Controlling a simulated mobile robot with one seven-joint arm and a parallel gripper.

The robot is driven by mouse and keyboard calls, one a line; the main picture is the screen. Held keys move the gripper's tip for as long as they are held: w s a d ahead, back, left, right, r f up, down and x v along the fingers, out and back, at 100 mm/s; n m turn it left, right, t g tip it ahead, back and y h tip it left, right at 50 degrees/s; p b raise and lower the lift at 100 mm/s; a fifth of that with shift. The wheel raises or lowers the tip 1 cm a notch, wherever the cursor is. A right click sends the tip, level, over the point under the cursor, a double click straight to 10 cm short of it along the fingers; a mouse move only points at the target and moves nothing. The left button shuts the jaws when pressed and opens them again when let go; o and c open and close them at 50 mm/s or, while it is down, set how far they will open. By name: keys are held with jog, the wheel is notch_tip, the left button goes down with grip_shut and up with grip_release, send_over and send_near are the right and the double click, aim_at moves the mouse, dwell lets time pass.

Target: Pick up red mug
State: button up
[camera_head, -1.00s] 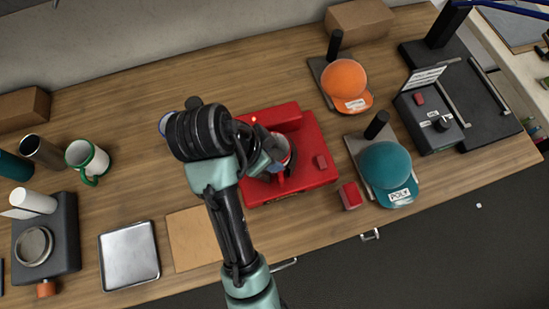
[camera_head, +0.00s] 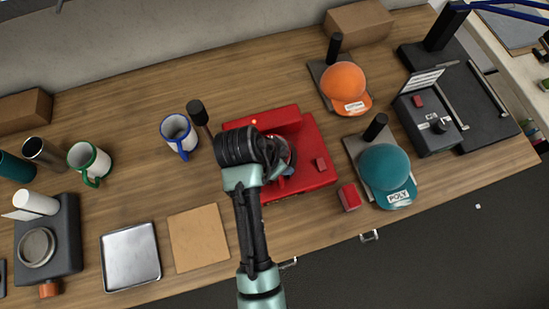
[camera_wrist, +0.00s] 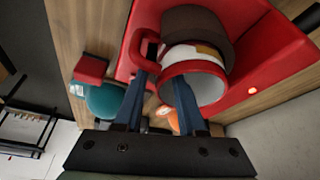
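A mug with a red handle (camera_wrist: 138,48) and a white inside (camera_wrist: 203,84) shows in the wrist view. It lies with its mouth toward the wrist camera, in the red press (camera_wrist: 262,38). In the head view the red press (camera_head: 312,185) stands mid-table, and the mug there is mostly hidden by my arm. My gripper (camera_wrist: 162,80) is open. Its left fingertip is close to the handle and its right finger overlaps the mouth. The near rim lies between them in the picture; I cannot tell whether either finger touches.
A blue-handled mug (camera_head: 178,135) and a green-handled mug (camera_head: 90,162) stand left of the press. An orange cap (camera_head: 345,88), a teal cap (camera_head: 386,172) and a small red block (camera_head: 349,197) are on the right. A metal tray (camera_head: 130,256) lies front left.

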grip_shut()
dwell(1.3)
